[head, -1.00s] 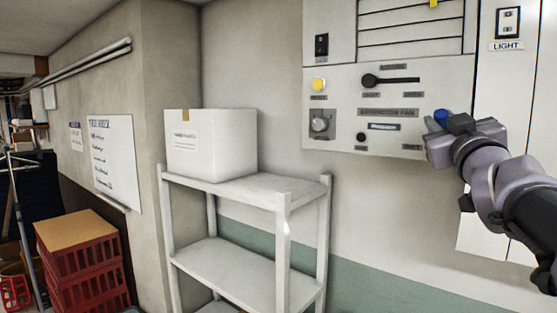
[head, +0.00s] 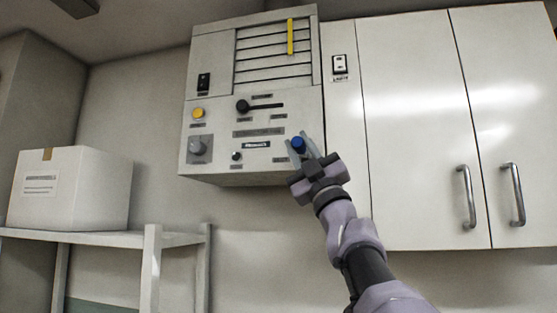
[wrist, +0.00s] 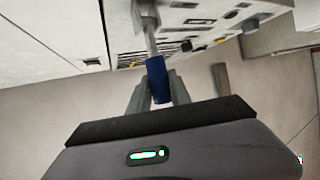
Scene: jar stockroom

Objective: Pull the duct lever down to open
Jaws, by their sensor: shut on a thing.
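The duct lever has a blue grip (head: 298,143) at the lower right of the grey fan panel in the head view. In the wrist view, the blue grip (wrist: 157,80) sits between the fingers, with a metal rod (wrist: 150,38) running from it to the panel. My gripper (head: 304,152) is shut on the blue grip; its two fingers also show in the wrist view (wrist: 158,92). The lever's base is partly hidden in the head view, and its exact angle is hard to tell.
The fan panel (head: 222,160) carries several knobs, switches and a slatted vent with a yellow strip (head: 291,37). Tall white cabinets (head: 415,130) with metal handles stand right of it. A white box (head: 75,190) rests on a shelf rack (head: 110,236) at left.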

